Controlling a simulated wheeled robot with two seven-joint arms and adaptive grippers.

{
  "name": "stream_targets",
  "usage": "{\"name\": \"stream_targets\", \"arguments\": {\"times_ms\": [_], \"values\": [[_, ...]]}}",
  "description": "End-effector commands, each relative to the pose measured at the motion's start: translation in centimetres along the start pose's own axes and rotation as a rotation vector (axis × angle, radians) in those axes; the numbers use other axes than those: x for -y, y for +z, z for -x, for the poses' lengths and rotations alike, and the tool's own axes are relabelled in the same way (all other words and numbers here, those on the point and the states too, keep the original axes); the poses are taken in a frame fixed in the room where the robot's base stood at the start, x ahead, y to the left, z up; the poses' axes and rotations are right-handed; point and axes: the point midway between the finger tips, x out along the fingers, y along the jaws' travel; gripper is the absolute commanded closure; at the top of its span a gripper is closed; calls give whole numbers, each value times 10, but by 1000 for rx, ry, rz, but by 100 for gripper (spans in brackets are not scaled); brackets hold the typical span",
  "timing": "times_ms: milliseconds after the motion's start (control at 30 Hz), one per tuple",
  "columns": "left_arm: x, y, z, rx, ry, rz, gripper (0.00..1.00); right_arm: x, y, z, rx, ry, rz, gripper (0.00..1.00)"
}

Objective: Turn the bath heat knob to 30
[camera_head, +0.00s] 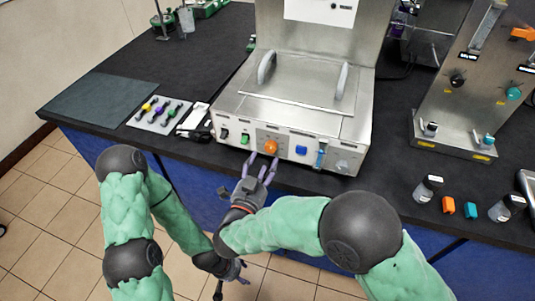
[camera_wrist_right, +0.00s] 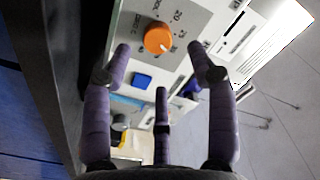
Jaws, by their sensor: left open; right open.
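The bath heat knob is a round orange knob (camera_head: 271,146) on the front panel of the steel water bath (camera_head: 296,92). In the right wrist view the orange knob (camera_wrist_right: 158,38) shows with a printed scale, with 20 legible beside it. I cannot read its setting for certain. My right gripper (camera_head: 264,165) is open just in front of the knob. In the right wrist view its fingers (camera_wrist_right: 159,50) stand either side of the knob, with no clear contact. My left gripper (camera_head: 231,277) is open and empty, low in front of the bench.
On the same panel are a green switch (camera_head: 245,138), a blue button (camera_head: 301,150), a blue lever (camera_head: 320,156) and a grey knob (camera_head: 342,165). A tool mat (camera_head: 160,114) lies left of the bath. Bottles and small blocks (camera_head: 448,205) stand at right.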

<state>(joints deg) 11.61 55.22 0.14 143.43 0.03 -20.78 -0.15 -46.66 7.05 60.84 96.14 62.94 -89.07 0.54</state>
Motion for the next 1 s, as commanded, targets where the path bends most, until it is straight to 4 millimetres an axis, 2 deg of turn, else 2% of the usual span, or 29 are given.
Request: {"name": "stream_targets", "arguments": {"times_ms": [33,200,400,1000], "values": [[0,0,0,0,0,0,45,1,0,12,2,-6,1,42],[0,0,0,0,0,0,45,2,0,40,0,-5,-1,42],[0,0,0,0,0,0,45,1,-1,59,-2,-2,-2,42],[0,0,0,0,0,0,45,0,-1,63,-3,0,-2,42]]}}
